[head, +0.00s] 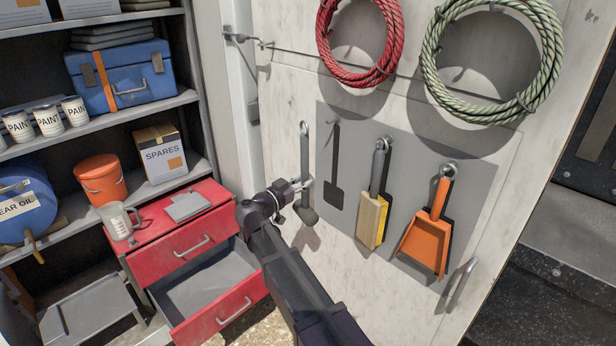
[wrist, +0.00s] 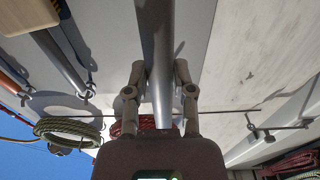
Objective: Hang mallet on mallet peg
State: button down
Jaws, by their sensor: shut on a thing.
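The mallet (head: 305,155) is upright in the head view, with a ring at the top of its grey handle and a dark head at the bottom. My gripper (head: 301,184) is shut on its lower handle. In the wrist view the grey handle (wrist: 155,30) runs between the two fingers of my gripper (wrist: 158,72). The mallet is just left of the grey tool board's dark, square-ended outline. A small peg (head: 336,123) shows at the top of that outline. I cannot tell how far the mallet stands from the door.
A brush (head: 374,205) and an orange dustpan (head: 424,238) hang on the tool board (head: 480,185) to the right. Red rope (head: 328,55) and green rope (head: 432,65) hang above. A red cabinet (head: 170,235) with an open drawer stands at left.

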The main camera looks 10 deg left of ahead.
aim_at(335, 170)
jog(key=shift+w+d, duration=0.35)
dwell(0.4)
jog(key=shift+w+d, duration=0.4)
jog(key=shift+w, duration=0.05)
jog(key=shift+f+b+x, duration=0.2)
jog(key=shift+f+x, duration=0.05)
jog(key=shift+x, duration=1.35)
jog(key=shift+f+b+x, duration=0.2)
jog(key=shift+x, duration=1.4)
jog(key=shift+w+d+f+b, duration=0.35)
jog(key=shift+w+f+b, duration=0.1)
jog(key=shift+w+d+f, duration=0.1)
jog(key=shift+c, duration=2)
grip_release()
jog(key=shift+f, duration=0.15)
